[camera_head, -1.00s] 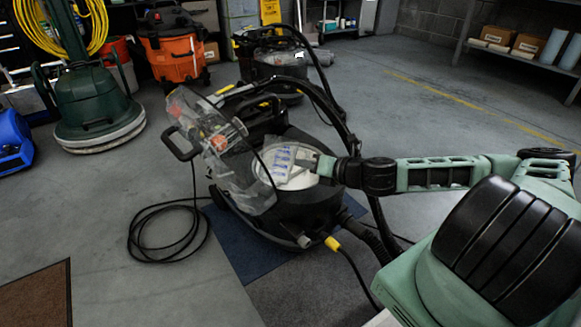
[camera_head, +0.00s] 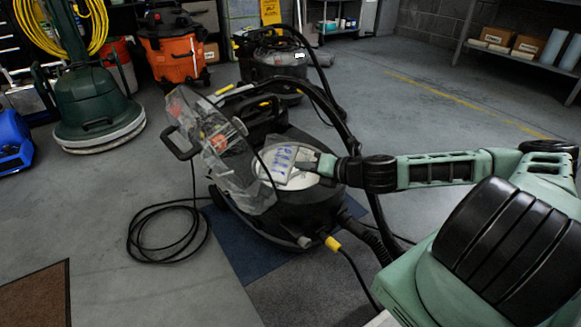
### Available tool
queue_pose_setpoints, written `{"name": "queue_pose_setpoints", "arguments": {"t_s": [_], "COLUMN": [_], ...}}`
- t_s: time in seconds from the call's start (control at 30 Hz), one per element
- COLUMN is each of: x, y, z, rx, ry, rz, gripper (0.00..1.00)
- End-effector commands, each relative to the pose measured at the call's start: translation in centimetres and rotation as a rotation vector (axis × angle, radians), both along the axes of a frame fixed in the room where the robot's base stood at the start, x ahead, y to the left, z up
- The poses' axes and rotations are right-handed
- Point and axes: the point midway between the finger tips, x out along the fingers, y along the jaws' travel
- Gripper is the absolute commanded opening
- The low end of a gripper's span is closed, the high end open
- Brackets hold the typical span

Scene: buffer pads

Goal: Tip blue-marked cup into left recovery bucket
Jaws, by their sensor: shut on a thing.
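My gripper (camera_head: 314,165) reaches in from the right and is shut on a small clear cup with blue marks (camera_head: 283,160). The cup is tilted over, its far end pointing left. It is in front of a pale round surface (camera_head: 308,178) on a black floor-cleaning machine (camera_head: 295,212). Whether the cup touches that surface, and what it holds, I cannot tell. A clear plastic tank or lid (camera_head: 228,160) stands open just left of the cup. I cannot make out a bucket that is clearly the left recovery bucket.
A black hose (camera_head: 325,95) arches behind the machine. A cable coil (camera_head: 165,235) lies on the floor at left. A green floor polisher (camera_head: 95,112), an orange vacuum (camera_head: 172,50) and a blue blower (camera_head: 12,140) stand farther back. The floor at right behind my arm is clear.

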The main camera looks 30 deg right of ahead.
Motion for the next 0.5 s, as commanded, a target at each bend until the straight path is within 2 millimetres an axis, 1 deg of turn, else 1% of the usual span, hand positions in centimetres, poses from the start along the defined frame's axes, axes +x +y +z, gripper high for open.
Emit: {"name": "queue_pose_setpoints", "arguments": {"t_s": [0.5], "x": [-0.08], "y": [0.11], "z": [-0.4], "rx": [0.054], "ry": [0.043], "rz": [0.002], "gripper": [0.0]}}
